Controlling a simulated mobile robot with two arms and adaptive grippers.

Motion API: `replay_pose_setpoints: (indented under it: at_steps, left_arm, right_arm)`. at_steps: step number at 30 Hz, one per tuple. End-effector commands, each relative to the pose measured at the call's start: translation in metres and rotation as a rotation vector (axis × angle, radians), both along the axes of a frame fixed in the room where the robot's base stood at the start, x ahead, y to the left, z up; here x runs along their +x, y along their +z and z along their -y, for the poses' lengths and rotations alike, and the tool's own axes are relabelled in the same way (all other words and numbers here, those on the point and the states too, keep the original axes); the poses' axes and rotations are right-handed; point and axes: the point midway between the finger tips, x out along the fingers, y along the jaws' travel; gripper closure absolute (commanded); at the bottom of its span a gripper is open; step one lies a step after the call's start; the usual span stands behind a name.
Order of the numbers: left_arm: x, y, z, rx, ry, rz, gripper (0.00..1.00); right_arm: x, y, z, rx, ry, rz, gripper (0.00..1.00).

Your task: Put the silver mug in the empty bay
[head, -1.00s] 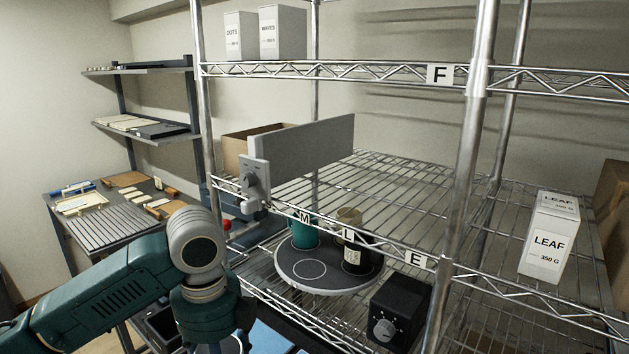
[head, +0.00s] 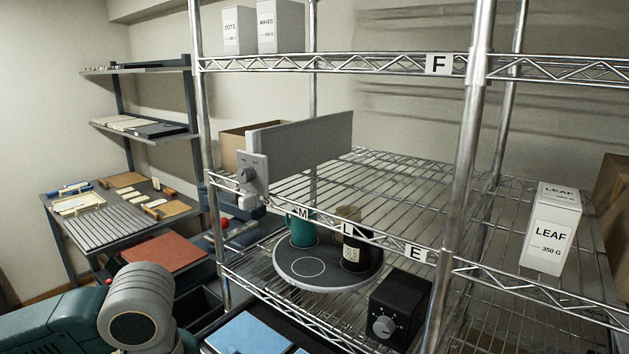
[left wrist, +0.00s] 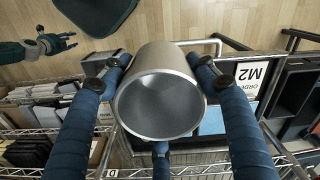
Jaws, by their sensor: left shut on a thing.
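The silver mug (left wrist: 158,103) is in the left wrist view, its open mouth facing the camera. My left gripper (left wrist: 160,80) is shut on it, with blue fingers around its sides. In the head view only my left arm shows at the lower left; its gripper and the mug are out of view. A round grey turntable (head: 345,284) sits on the rack's lower shelf. It carries a teal mug (head: 302,233), a beige mug (head: 347,213) and a black mug (head: 357,255). Its front-left ringed bay (head: 307,267) is empty. My right gripper (left wrist: 70,41) appears open and empty, far off in the left wrist view.
A grey panel (head: 305,146) with a knob box stands above the turntable. A black dial box (head: 398,307) is right of it. Rack posts (head: 467,160) and the labelled shelf edge (head: 380,245) border the opening. A LEAF box (head: 552,235) stands at right.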

Motion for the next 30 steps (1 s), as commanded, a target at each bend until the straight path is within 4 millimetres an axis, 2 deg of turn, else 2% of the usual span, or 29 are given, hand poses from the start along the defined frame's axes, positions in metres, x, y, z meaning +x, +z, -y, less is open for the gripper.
replay_pose_setpoints:
  at_steps: [3, 8, 25, 27, 30]
  left_arm:
    - [-0.0075, -0.0024, -0.0019, 0.000, 0.125, -0.003, 0.78]
    - [-0.0122, -0.0034, -0.0025, -0.002, 0.206, -0.007, 0.78]
    - [-0.0128, -0.0040, -0.0021, -0.004, 0.213, -0.010, 0.78]
    - [-0.0123, -0.0036, -0.0023, -0.003, 0.213, -0.008, 0.78]
    - [-0.0121, -0.0034, -0.0025, -0.002, 0.213, -0.007, 0.78]
  right_arm:
    - [0.0001, -0.0013, -0.0001, 0.000, 0.000, 0.000, 0.60]
    - [0.0001, -0.0015, 0.0000, 0.000, 0.000, 0.000, 0.60]
    - [0.0004, -0.0014, 0.0003, -0.001, 0.000, 0.000, 0.60]
    - [0.0004, -0.0014, 0.0007, -0.001, 0.000, 0.000, 0.69]
    - [0.0003, -0.0015, 0.0011, -0.001, 0.000, 0.000, 0.69]
